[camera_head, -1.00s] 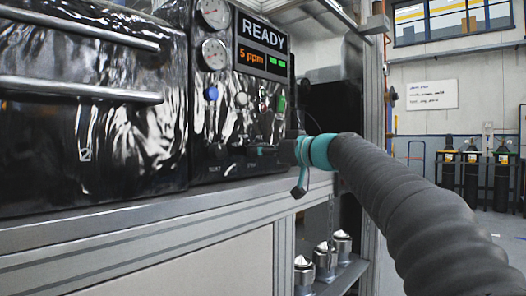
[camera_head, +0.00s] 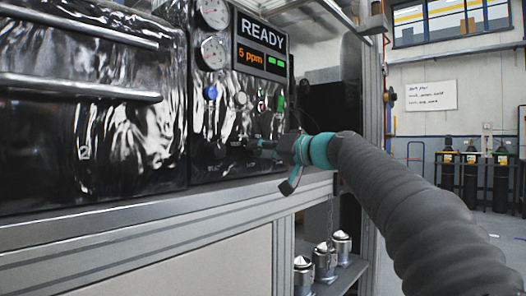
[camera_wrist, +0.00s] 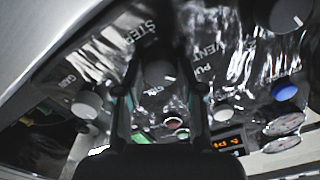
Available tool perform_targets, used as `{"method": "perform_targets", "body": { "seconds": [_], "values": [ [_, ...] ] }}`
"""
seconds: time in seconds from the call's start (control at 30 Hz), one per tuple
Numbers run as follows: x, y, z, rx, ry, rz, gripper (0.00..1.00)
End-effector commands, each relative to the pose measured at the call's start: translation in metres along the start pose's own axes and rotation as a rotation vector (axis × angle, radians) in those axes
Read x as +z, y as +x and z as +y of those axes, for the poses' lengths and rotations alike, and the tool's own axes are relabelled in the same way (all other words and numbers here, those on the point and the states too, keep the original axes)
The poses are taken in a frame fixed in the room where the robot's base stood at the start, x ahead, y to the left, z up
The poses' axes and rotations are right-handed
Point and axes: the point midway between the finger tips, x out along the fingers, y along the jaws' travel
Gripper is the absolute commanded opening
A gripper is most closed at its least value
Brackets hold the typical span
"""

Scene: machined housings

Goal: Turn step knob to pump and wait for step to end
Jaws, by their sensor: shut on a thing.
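The step knob (camera_wrist: 158,73) is a dark round knob on the glossy black panel. It sits between the two fingers of my gripper (camera_wrist: 160,90) in the wrist view, beside the STEP lettering. The VENT lettering and a partly hidden word starting PU lie to its right. My gripper is shut on the knob. In the head view my gripper (camera_head: 252,145) reaches the lower right of the panel, and its fingers hide the knob there. The display (camera_head: 262,49) reads READY and 5 ppm, with two green bars.
Other panel controls stand close by: a blue button (camera_head: 211,93), a green switch (camera_head: 280,103) and a grey knob (camera_wrist: 87,104). Two gauges (camera_head: 214,52) are above. A metal ledge (camera_head: 150,212) runs below the panel. Metal-topped cylinders (camera_head: 324,262) stand on a lower shelf.

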Motion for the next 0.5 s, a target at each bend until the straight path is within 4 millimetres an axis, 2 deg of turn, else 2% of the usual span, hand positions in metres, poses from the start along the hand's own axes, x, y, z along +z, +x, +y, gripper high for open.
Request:
{"method": "perform_targets", "body": {
  "seconds": [0.23,0.5],
  "values": [
    [-0.0009,0.0006,-0.0022,-0.004,0.164,0.001,0.03],
    [-0.001,0.0004,-0.0023,-0.004,0.263,0.001,0.03]
  ]
}}
